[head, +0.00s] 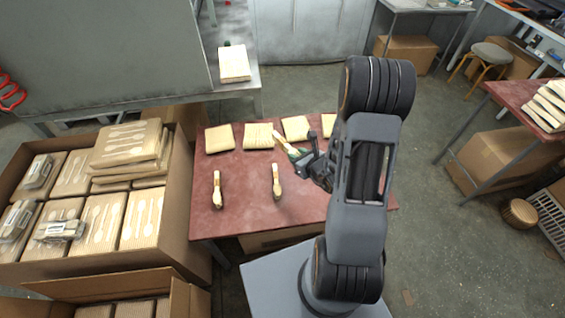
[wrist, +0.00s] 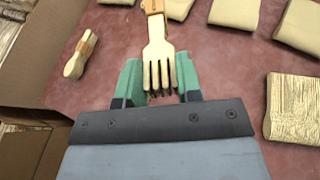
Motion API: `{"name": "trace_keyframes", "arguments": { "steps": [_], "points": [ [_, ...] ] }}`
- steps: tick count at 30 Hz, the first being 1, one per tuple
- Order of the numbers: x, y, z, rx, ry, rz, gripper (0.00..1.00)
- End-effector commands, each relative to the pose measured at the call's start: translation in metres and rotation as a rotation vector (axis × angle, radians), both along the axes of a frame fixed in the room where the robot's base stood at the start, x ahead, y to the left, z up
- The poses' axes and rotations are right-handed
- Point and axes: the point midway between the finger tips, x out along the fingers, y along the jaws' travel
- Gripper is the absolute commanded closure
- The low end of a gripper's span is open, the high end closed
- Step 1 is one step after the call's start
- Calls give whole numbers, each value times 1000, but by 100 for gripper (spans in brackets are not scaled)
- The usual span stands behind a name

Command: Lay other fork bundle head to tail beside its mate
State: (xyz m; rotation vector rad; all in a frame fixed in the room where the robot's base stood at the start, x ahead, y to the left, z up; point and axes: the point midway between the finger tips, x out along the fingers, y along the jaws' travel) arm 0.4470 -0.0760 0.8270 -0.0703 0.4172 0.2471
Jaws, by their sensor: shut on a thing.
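My gripper (head: 297,154) is over the red table (head: 240,220), its green fingers shut on a wooden fork bundle (head: 285,140). In the wrist view the held fork bundle (wrist: 158,58) has its tines toward the camera, between the fingers of my gripper (wrist: 159,82), and an orange-brown band at the far end. Two banded wooden bundles lie apart on the table, a left bundle (head: 217,190) and a middle bundle (head: 276,182). One banded bundle (wrist: 80,54) shows at the left of the wrist view. I cannot tell which loose bundle is the mate.
Several tan packs (head: 258,136) line the table's back edge. A large open carton (head: 175,210) with packed trays stands left of the table. The table's front middle is clear around the loose bundles. A pale stack (head: 234,63) sits on the grey bench behind.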

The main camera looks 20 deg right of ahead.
Motion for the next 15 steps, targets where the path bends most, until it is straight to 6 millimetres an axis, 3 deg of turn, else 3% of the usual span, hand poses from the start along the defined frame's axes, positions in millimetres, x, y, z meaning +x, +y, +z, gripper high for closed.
{"name": "trace_keyframes", "arguments": {
  "steps": [1, 3, 7, 11, 15],
  "points": [
    [-12, -7, -16, 9, 5, -15, 91],
    [-25, -12, -30, 15, -2, -26, 91],
    [-41, -18, -47, 20, -15, -46, 91],
    [-44, -23, -60, 21, -28, -56, 91],
    [-35, -30, -70, 18, -33, -58, 91]
  ]
}}
